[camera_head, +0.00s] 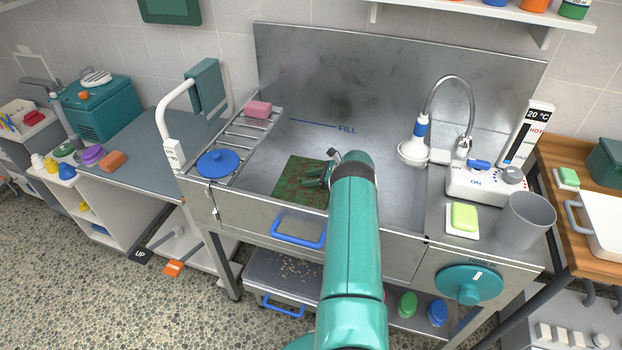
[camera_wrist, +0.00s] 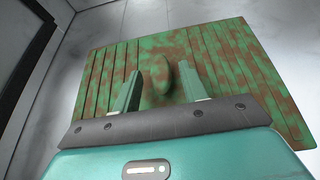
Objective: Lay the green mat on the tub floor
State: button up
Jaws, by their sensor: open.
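The green mat (camera_head: 292,180), ribbed and mottled with brown, is inside the steel tub (camera_head: 385,205), towards its front left. It looks flat, but I cannot tell whether it touches the floor all over. My gripper (camera_head: 312,177) is low over the mat's right part, and my arm hides some of the tub to the right of it. In the wrist view the mat (camera_wrist: 235,60) fills the middle, with a rounded raised grip (camera_wrist: 163,75) on it. The fingers of my gripper (camera_wrist: 162,55) are open, one on each side of this grip, and do not visibly press it.
A rack with a blue lid (camera_head: 218,161) and a pink sponge (camera_head: 258,109) spans the tub's left side. A shower head (camera_head: 413,150) hangs at the right. A grey cup (camera_head: 524,222) and green soap (camera_head: 464,217) stand on the right ledge. The tub's back floor is clear.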

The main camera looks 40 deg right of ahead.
aim_at(308, 190)
jog(key=v, duration=0.7)
jog(key=shift+s+d+r, duration=0.1)
jog(key=shift+s+r, duration=0.05)
jog(key=shift+s, duration=0.05)
jog(key=w+a+r+n+g, duration=0.25)
jog(key=a+r+n, duration=0.25)
jog(key=a+r, duration=0.75)
jog(key=w+a+r+n+g, duration=0.25)
jog(key=a+r+n, duration=0.35)
jog(key=a+r, duration=0.6)
jog(key=s+a+r+n+g+h, duration=0.1)
jog(key=s+a+r+n+h, duration=0.1)
jog(key=s+a+r+n, duration=0.6)
jog(key=s+a+r+n+g+h, duration=0.15)
jog(key=s+a+r, duration=0.4)
jog(key=a, duration=0.65)
jog(key=s+a+n+t+h, duration=0.1)
jog(key=s+a+n, duration=0.2)
jog(key=s, duration=0.4)
jog(key=s+a+n+t+h, duration=0.1)
jog(key=s+a+n+h, duration=0.1)
jog(key=s+n, duration=0.4)
jog(key=shift+s+a+f, duration=0.5)
jog(key=shift+s+a, duration=0.3)
jog(key=shift+s, duration=0.35)
